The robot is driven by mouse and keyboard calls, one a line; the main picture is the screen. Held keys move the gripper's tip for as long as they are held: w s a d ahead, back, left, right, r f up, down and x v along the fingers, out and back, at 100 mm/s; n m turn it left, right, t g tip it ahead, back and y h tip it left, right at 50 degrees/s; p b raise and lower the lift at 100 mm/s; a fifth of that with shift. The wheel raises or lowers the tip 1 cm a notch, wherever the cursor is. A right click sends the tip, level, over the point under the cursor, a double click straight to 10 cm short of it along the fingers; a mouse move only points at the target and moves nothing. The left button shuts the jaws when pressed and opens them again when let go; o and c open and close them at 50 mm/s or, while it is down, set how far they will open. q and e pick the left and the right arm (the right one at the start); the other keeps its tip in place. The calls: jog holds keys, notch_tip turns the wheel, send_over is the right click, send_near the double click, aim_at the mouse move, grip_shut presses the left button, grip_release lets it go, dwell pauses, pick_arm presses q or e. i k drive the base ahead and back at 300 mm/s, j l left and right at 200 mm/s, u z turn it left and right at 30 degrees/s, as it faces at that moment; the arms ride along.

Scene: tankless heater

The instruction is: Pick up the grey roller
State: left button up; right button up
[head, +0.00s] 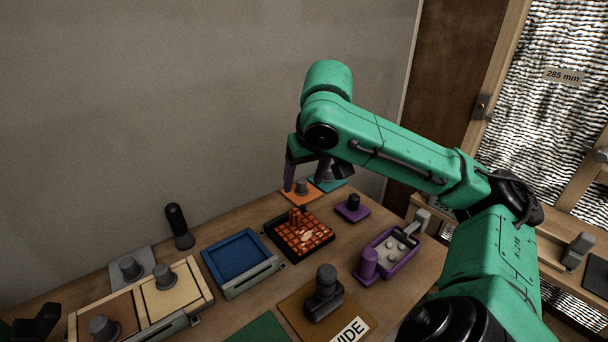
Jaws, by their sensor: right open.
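My right gripper (304,183) points down at the far end of the table, with its two fingers apart. Below and between them a small grey knob-like piece (302,187) stands on an orange mat (290,198); I cannot tell whether the fingers touch it. I cannot tell for sure which piece is the grey roller. Other grey candidates are a light grey piece (419,221) at the purple tray's far end and a dark grey piece (325,283) on a brown board (293,304). My left gripper is not clearly in view.
A black tray with orange blocks (298,236), a blue tray (241,262) and a purple tray (405,259) stand on the wooden table (269,300). A cream box with grey knobs (187,291) is at left. A wall (150,110) closes the back.

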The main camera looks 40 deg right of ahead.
aim_at(329, 291)
jog(key=k, duration=1.5)
